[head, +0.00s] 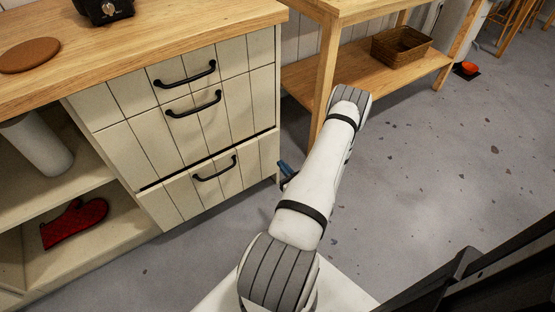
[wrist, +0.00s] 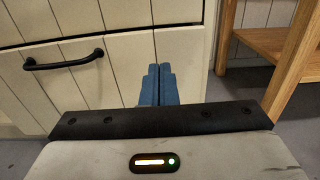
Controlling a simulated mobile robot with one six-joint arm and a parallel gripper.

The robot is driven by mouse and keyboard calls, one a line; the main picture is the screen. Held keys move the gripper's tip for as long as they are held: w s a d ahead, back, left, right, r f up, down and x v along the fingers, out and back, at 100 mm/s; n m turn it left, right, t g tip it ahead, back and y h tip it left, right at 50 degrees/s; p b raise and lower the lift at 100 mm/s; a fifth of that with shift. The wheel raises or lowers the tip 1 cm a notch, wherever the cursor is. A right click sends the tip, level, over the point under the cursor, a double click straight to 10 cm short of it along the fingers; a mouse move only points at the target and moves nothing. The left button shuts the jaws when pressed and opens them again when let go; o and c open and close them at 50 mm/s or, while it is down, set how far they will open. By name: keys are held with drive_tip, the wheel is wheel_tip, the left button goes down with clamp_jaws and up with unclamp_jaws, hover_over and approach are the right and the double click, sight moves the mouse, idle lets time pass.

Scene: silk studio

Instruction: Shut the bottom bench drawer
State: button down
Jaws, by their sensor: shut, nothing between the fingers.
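The bottom bench drawer (head: 222,187) has a cream slatted front and a black bar handle (head: 214,169). A dark gap runs along its top edge, so it stands slightly out from the bench (head: 103,122). My gripper (head: 287,172) is just right of the drawer's right edge in the head view, partly hidden by my arm. In the wrist view my gripper's blue fingers (wrist: 157,85) are together and empty, pointing at cream panelling right of a black handle (wrist: 64,61). I cannot tell whether the fingertips touch it.
Two closed drawers (head: 235,110) sit above. A wooden shelf unit (head: 325,75) with a wicker basket (head: 401,47) stands close to the right of the bench. Open shelves on the left hold a red oven mitt (head: 74,223). Grey floor (head: 430,200) is clear at right.

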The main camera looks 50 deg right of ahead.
sight(261, 140)
drive_tip(key=b+x, duration=0.2)
drive_tip(key=x, duration=1)
drive_tip(key=shift+w, duration=0.25)
drive_tip(key=shift+r, duration=0.1)
